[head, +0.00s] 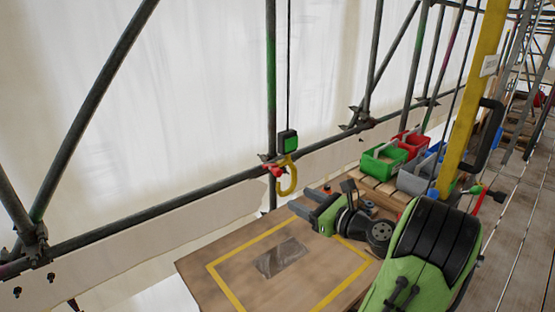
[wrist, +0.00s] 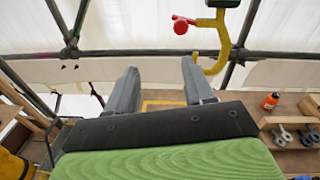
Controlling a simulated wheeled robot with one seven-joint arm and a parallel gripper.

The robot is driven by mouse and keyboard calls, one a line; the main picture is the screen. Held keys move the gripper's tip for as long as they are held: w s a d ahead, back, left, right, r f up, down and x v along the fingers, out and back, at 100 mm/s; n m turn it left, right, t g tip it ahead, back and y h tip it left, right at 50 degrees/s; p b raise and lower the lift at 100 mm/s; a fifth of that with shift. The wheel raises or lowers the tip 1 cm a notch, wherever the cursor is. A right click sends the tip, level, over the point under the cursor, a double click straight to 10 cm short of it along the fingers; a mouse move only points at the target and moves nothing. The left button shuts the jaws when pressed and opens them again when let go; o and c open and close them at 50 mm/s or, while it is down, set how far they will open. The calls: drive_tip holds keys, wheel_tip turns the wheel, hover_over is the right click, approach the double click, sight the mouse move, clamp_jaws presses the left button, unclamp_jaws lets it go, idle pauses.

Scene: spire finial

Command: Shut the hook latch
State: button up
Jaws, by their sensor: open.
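A yellow hook (head: 292,176) hangs on a cable under a green-and-black block (head: 288,142). It also shows in the wrist view (wrist: 224,45), beyond and right of my fingers. A red latch with a round knob (head: 275,171) sits on the hook's left side. In the wrist view the red knob (wrist: 180,27) sticks out to the left above the hook's curved tip. I cannot tell for sure how the latch meets the tip. My gripper (head: 309,204) is open and empty, below and right of the hook in the head view. Its two grey fingers (wrist: 160,70) point towards the hook, apart from it.
A wooden table (head: 210,290) with a yellow taped outline lies below. Green (head: 382,163) and red bins stand at the right, near a yellow post (head: 470,95). Scaffold tubes (head: 150,214) run behind the hook. An orange bottle (wrist: 270,101) stands at right.

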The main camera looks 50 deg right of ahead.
sight(280, 174)
drive_tip(key=w+d+p, duration=0.1)
drive_tip(key=w, duration=0.3)
drive_tip(key=w+d+m+p, duration=0.1)
drive_tip(key=w, duration=0.4)
drive_tip(key=w+d+r+m+t+h+p, duration=0.1)
drive_tip(key=w+d, duration=0.1)
drive_tip(key=w, duration=0.2)
drive_tip(key=shift+w+d, duration=0.1)
drive_tip(key=shift+w, duration=0.05)
clamp_jaws()
